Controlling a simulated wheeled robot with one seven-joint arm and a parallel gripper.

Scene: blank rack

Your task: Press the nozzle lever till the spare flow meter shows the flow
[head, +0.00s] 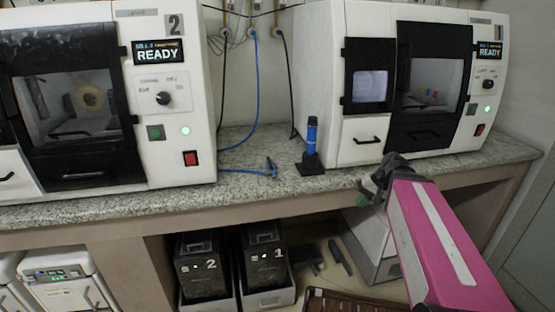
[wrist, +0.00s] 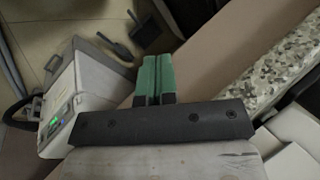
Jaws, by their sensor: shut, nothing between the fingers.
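A small dark blue nozzle (head: 271,168) lies on the granite counter at the end of a blue hose (head: 256,100). Its lever is too small to make out. Right of it stands an upright blue cylinder on a black base (head: 311,145); I cannot tell whether it is the spare flow meter, and no reading shows. My gripper (head: 370,192) is at the counter's front edge, right of the nozzle and apart from it. In the wrist view my gripper's green fingers (wrist: 155,78) are together and empty. The nozzle does not show there.
Machine 2 (head: 203,80) and machine 1 (head: 330,60), both reading READY, stand on the counter (head: 235,188). The counter edge (wrist: 285,65) is right of my fingers. The counter around the nozzle is mostly clear.

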